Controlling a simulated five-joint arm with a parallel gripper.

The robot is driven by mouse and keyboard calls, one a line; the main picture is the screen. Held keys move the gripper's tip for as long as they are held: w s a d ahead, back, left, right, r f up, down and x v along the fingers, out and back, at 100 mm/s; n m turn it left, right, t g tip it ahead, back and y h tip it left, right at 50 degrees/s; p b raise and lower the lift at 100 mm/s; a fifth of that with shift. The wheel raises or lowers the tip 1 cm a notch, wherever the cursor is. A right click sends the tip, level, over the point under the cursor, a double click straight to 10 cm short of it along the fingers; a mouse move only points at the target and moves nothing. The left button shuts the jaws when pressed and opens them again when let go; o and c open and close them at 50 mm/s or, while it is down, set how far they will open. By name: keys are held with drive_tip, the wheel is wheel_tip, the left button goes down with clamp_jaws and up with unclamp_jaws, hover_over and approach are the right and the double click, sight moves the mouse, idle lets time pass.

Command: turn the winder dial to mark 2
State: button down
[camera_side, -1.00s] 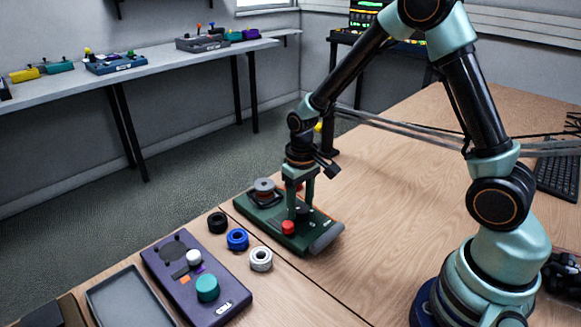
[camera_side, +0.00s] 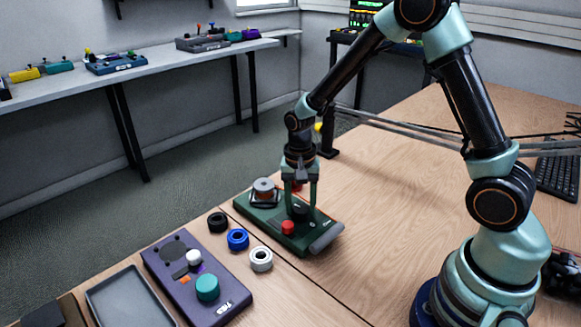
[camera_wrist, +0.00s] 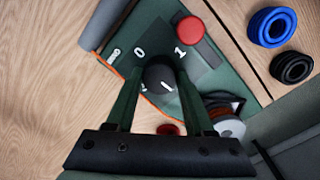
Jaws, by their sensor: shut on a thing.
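The winder is a dark green box (camera_side: 322,222) on the table, with a grey rounded end, a red button (camera_side: 288,227) and a grey reel (camera_side: 264,187). Its dial is a black round knob (camera_wrist: 160,76) with a short white line on top. In the wrist view, the printed marks 0 and 1 show beyond the knob; mark 2 I cannot make out clearly. The white line lies on the knob's near side, away from 0 and 1. My gripper (camera_wrist: 157,84) points down over the winder, its fingers shut on the dial's two sides.
A purple box (camera_side: 228,290) with a teal knob stands at front left, beside an empty grey tray (camera_side: 128,300). Black, blue (camera_side: 238,239) and white rings lie between the boxes. The table right of the winder is clear up to my base.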

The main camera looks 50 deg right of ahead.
sight(299, 207)
drive_tip(key=shift+m, duration=0.4)
drive_tip(key=shift+c, duration=1.4)
unclamp_jaws()
drive_tip(key=shift+r, duration=0.1)
wheel_tip(299, 207, up, 12)
drive_tip(key=shift+w, duration=0.25)
drive_tip(key=s+r+n+t, duration=0.6)
drive_tip(key=s+r+n, duration=0.3)
drive_tip(key=s+n, duration=0.2)
